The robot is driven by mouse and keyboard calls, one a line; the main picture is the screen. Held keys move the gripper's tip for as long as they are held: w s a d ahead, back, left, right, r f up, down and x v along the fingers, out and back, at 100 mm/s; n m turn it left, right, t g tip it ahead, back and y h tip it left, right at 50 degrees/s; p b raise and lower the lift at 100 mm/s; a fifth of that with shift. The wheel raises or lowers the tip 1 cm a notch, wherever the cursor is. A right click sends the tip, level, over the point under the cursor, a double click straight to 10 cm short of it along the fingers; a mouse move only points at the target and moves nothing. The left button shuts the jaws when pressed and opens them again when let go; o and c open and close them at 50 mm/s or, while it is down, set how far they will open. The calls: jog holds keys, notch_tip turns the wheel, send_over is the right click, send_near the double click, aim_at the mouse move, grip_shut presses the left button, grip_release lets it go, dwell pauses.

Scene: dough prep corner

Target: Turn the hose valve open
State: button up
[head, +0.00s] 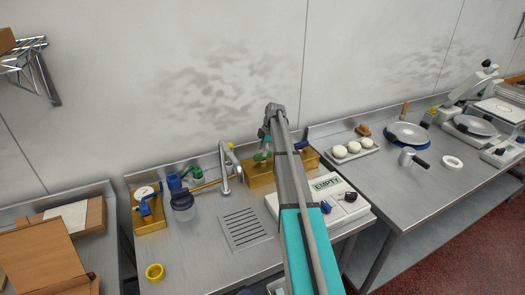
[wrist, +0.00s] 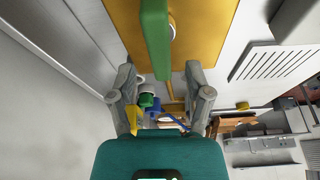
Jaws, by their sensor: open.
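A green lever (wrist: 155,38) stands on a yellow plate (wrist: 205,25) in the wrist view, with a pale round pivot beside it. It looks like the hose valve's handle, but no label shows. In the head view the green handle (head: 262,157) sits on a yellow block (head: 259,178) behind the sink area, partly hidden by my arm. My gripper (wrist: 160,72) is open and empty, its two fingers spread on either side of the lever's line. The lever lies just beyond the fingertips; whether they touch cannot be told. My gripper (head: 267,135) is above the block in the head view.
A tap (head: 228,165) and a blue-lidded jar (head: 183,206) stand left of the block. Another yellow block (head: 150,226) carries a gauge and blue handle. The wall is close behind.

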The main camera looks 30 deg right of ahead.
aim_at(259, 155)
jog(key=shift+r+p, duration=1.4)
jog(key=shift+r, duration=0.4)
jog(key=shift+s+f, duration=0.1)
